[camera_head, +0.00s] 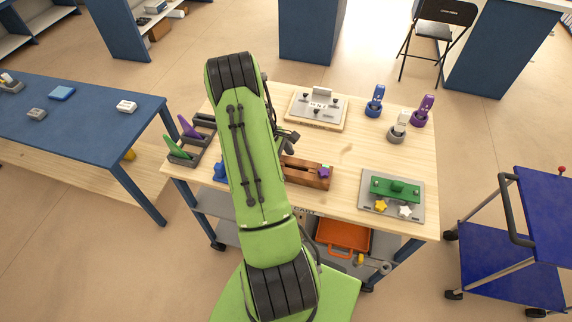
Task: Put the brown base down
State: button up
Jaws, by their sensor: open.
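A long brown base (303,174) lies on the light wooden table, just right of my green arm. A small purple star piece and a bit of green show at its right end. Its left end is hidden behind my arm. My gripper (288,139) shows only in part as a dark shape beside the arm, above the brown base in the picture. It is open. Its fingertips are not clearly seen, and I cannot tell whether they touch anything.
On the wooden table (345,150) stand a grey plate with a green block (395,190), a white-topped board (317,109), blue (375,101), white (398,127) and purple (422,111) upright items, and a grey rack (192,142) at left. The table's middle right is clear.

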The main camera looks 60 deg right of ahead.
jog(key=v, duration=1)
jog(key=shift+p, duration=0.4)
jog(key=w+a+r+m+t+h, duration=0.1)
jog(key=w+a+r+t, duration=0.2)
jog(key=a+r, duration=0.55)
jog(key=w+a+r+t, duration=0.2)
jog(key=w+a+r, duration=0.1)
jog(key=a+r, duration=0.6)
jog(key=s+a+r+t+y, duration=0.1)
jog(key=s+a+t, duration=0.1)
jog(key=s+a, duration=0.3)
jog(key=s+a+r+t, duration=0.2)
jog(key=s+a, duration=0.3)
jog(key=a, duration=0.8)
jog(key=shift+s+a+r+m+t+y, duration=0.15)
jog(key=shift+r+m+t+y, duration=0.2)
jog(key=shift+t, duration=0.25)
